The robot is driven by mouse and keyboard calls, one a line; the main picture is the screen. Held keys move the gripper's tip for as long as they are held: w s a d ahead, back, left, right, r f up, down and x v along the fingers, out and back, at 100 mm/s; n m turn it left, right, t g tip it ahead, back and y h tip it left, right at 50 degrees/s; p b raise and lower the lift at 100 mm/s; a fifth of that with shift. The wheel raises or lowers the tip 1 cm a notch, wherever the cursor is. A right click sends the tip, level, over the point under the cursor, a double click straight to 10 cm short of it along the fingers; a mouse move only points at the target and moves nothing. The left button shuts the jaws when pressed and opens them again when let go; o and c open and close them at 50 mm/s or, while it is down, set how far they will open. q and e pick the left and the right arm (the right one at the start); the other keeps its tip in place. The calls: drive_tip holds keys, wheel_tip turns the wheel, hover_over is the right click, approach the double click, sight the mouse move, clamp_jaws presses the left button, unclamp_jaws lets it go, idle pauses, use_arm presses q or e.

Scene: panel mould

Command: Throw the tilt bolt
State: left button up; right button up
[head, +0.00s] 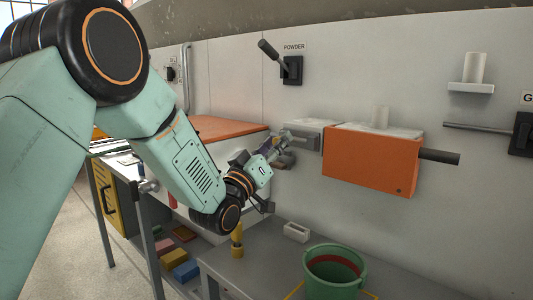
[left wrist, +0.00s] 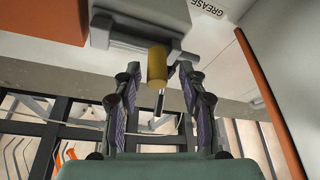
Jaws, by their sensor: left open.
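In the left wrist view a brass-coloured cylinder (left wrist: 157,66) on a thin metal pin (left wrist: 160,102) shows between my left fingertips; it looks like the tilt bolt's knob. My left gripper (left wrist: 160,90) is open around its line, with a gap on both sides, and I see no contact. In the head view my left gripper (head: 284,143) is at the left end of a grey block (head: 313,134) beside the orange box (head: 370,161). The knob is hard to make out there. My right gripper is not in view.
A dark bar (head: 439,156) sticks out right of the orange box. A lever (head: 291,69) marked POWDER is on the wall above. Below, a bench (head: 262,268) bears a green bucket (head: 334,275), a white block (head: 296,232) and a yellow bottle-like item (head: 237,241).

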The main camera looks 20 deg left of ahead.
use_arm(q)
drive_tip(key=v, duration=1.1)
drive_tip(key=shift+s, duration=0.35)
drive_tip(key=shift+a+f, duration=0.1)
